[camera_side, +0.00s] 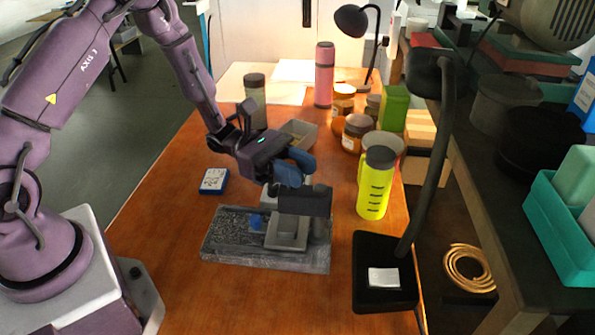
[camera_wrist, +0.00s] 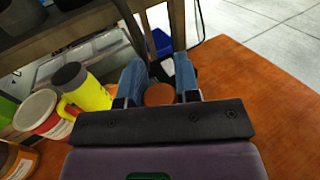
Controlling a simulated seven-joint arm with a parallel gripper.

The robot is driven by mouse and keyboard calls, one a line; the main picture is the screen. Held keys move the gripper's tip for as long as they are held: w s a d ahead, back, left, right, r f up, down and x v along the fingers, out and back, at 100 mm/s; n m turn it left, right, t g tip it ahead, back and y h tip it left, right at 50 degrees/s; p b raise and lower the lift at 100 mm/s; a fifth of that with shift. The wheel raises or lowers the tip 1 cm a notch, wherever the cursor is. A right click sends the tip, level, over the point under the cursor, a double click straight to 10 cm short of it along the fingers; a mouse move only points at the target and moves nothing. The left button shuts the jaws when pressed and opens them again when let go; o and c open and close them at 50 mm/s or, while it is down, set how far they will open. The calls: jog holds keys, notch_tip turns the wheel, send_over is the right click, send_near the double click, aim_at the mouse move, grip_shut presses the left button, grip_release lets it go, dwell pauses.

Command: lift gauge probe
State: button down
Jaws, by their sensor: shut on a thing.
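A gauge with a dark grey block (camera_side: 305,201) over a light grey stepped base (camera_side: 287,234) stands on a speckled grey stone plate (camera_side: 222,238) in the side view. A small blue piece (camera_side: 256,222) sits on the plate to its left. My gripper (camera_side: 294,168), with blue fingers, reaches down from the upper left to the top of the gauge. It is shut on the gauge's probe part, but the fingers hide the grip. In the wrist view my gripper (camera_wrist: 159,78) shows a gap between its fingers, and the held part cannot be made out there.
A yellow-green bottle (camera_side: 374,184) stands right of the gauge. A black lamp (camera_side: 432,150) rises at the right front. Several jars and a green box (camera_side: 393,108) stand behind. A blue-and-white box (camera_side: 214,181) lies left of the gauge. The left front of the table is clear.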

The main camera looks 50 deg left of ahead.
jog(key=c, duration=0.8)
grip_release()
jog(key=shift+r, duration=0.2)
jog(key=v, duration=1.3)
jog(key=shift+f, duration=0.1)
